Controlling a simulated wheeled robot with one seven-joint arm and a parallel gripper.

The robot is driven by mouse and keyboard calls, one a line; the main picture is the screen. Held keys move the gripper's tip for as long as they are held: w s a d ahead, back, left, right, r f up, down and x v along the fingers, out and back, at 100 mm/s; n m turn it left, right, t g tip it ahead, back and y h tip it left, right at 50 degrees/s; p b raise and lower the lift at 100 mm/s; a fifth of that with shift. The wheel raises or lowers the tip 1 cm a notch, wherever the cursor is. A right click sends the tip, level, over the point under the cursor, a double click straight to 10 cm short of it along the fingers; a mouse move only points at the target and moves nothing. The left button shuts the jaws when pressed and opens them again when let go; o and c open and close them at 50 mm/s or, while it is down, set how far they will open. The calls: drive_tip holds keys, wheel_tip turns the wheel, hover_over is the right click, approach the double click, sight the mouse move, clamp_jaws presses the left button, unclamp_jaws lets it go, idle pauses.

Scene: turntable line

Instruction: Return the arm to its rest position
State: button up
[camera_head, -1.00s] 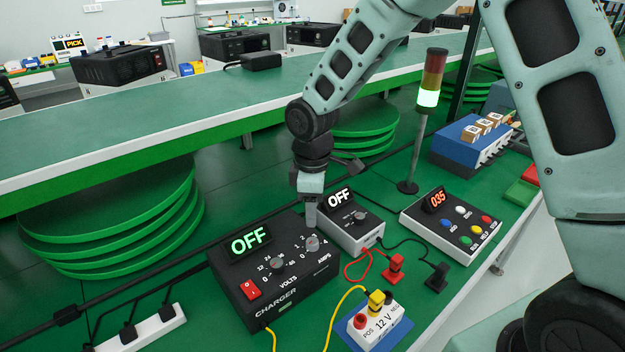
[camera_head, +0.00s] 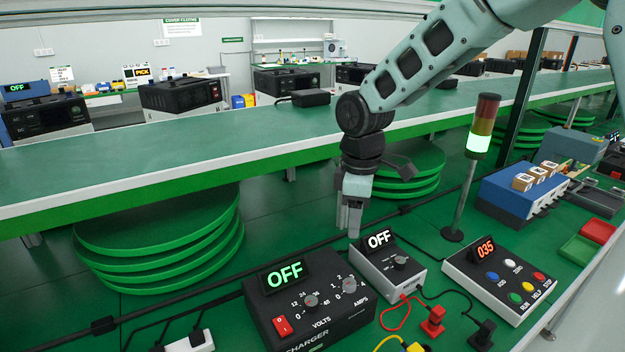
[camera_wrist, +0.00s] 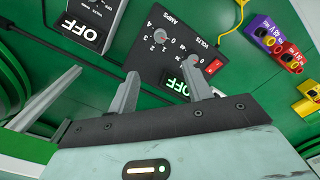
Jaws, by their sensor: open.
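My gripper (camera_head: 349,218) hangs pointing down above the green bench, just behind the charger and the small meter box in the head view. In the wrist view its two fingers (camera_wrist: 158,92) are spread apart with nothing between them. The black charger (camera_head: 312,308) has a display reading OFF, a red switch and two grey knobs. The charger also shows beyond the fingertips in the wrist view (camera_wrist: 172,44). The grey box (camera_head: 385,272) to its right also reads OFF. I see no contact between the gripper and either box.
A signal tower (camera_head: 483,125) lit green stands to the right of my gripper. A button panel (camera_head: 505,280) reads 035. A long raised green shelf (camera_head: 130,155) runs behind the arm, with stacked green discs (camera_head: 160,245) below. Red and black plugs lie in front.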

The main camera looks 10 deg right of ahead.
drive_tip(key=s+a+r+m, duration=0.1)
drive_tip(key=s+a+m, duration=0.1)
drive_tip(key=s, duration=1.1)
drive_tip(key=s+a+r+m, duration=0.1)
drive_tip(key=s+a+m, duration=0.2)
drive_tip(key=s, duration=1.1)
drive_tip(key=shift+a+y, duration=0.3)
drive_tip(key=shift+a, duration=0.1)
